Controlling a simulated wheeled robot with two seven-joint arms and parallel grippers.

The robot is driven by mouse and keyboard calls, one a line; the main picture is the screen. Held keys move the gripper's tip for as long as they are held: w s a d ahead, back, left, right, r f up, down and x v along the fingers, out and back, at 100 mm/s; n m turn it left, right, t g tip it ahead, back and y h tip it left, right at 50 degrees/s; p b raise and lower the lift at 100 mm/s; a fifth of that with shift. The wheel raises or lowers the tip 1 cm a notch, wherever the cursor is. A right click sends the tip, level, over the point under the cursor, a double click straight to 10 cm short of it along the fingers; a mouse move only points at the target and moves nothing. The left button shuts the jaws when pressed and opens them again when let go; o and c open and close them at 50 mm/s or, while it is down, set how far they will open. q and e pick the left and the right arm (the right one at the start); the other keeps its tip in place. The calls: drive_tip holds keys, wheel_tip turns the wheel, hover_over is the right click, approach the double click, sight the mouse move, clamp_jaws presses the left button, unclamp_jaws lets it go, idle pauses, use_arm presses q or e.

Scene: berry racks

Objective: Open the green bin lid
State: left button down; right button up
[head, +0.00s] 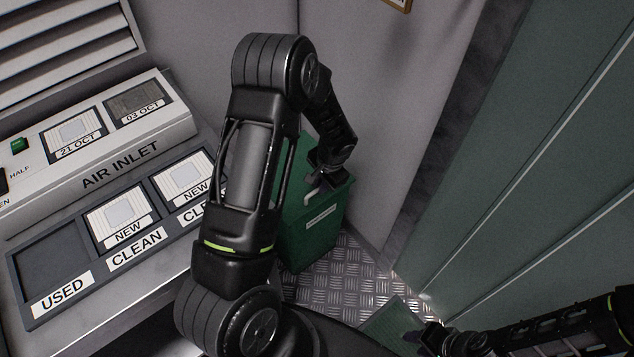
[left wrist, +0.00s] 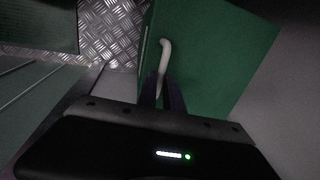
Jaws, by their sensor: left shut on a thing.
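The green bin (head: 312,238) stands on the floor in the corner, with a pale label on its front. Its green lid (left wrist: 225,50) appears to lie on the bin, but my arm hides much of it in the head view. A pale bent handle (left wrist: 164,56) stands out at the lid's front edge. My left gripper (left wrist: 161,95) is shut on the handle, its dark fingers on either side of it; in the head view it is at the lid's front. My right gripper (head: 425,337) is low at the bottom right, away from the bin, its fingers too dark to read.
At left is an air inlet panel (head: 120,160) above a counter with a tray (head: 45,322) of filters marked USED and CLEAN. A wall is close behind and right of the bin. A green mat (head: 392,322) lies on the metal floor in front, beside a green door (head: 540,190).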

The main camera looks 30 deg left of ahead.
use_arm(q)
drive_tip(key=shift+w+a+r, duration=0.1)
drive_tip(key=shift+a+r, duration=0.05)
drive_tip(key=shift+a, duration=0.2)
